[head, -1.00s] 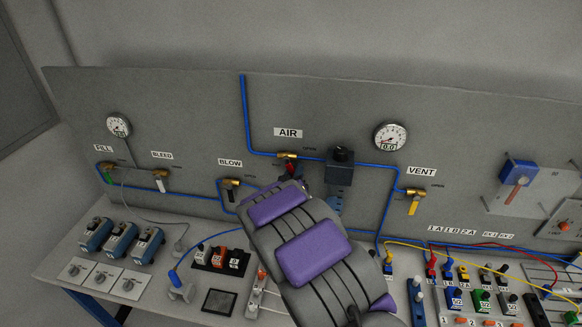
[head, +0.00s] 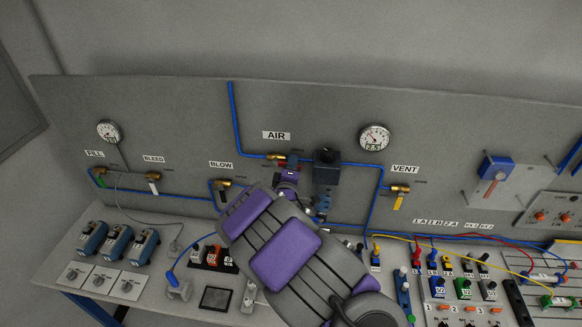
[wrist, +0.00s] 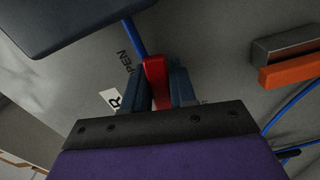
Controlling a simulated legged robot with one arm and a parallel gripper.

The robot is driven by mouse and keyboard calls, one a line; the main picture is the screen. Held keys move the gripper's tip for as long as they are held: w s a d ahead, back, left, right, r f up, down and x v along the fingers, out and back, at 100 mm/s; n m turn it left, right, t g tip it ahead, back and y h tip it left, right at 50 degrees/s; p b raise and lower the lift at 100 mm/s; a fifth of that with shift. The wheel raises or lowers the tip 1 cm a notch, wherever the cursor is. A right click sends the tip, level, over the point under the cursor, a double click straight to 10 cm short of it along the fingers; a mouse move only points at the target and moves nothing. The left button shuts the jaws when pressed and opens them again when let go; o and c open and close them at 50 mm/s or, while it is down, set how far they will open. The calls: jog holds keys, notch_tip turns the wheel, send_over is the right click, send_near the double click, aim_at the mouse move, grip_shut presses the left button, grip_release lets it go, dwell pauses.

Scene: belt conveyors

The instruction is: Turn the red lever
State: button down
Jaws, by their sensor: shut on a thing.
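The red lever (wrist: 156,80) shows in the wrist view between the two fingers of my gripper (wrist: 160,92), which is shut on it. In the head view my purple and grey arm reaches up to the brass valve (head: 276,157) under the AIR label (head: 276,135). There the arm's end covers most of the lever, and the fingertips are hard to make out. The gauge (head: 374,137) right of the AIR label has its needle away from where it was.
A dark block (head: 326,165) sits on the blue pipe just right of the valve. The VENT valve (head: 400,188) with a yellow lever is further right, the BLOW valve (head: 222,184) to the left. Switches and cables crowd the bench below.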

jog(key=shift+a+r+n, duration=0.1)
jog(key=shift+r+n, duration=0.4)
jog(key=shift+n, duration=0.5)
jog(key=c, duration=1.2)
grip_release()
jog(key=shift+w, duration=0.1)
jog(key=shift+c, duration=0.2)
jog(key=shift+o, duration=1.2)
jog(key=shift+a+f, duration=0.15)
jog(key=shift+a, duration=0.05)
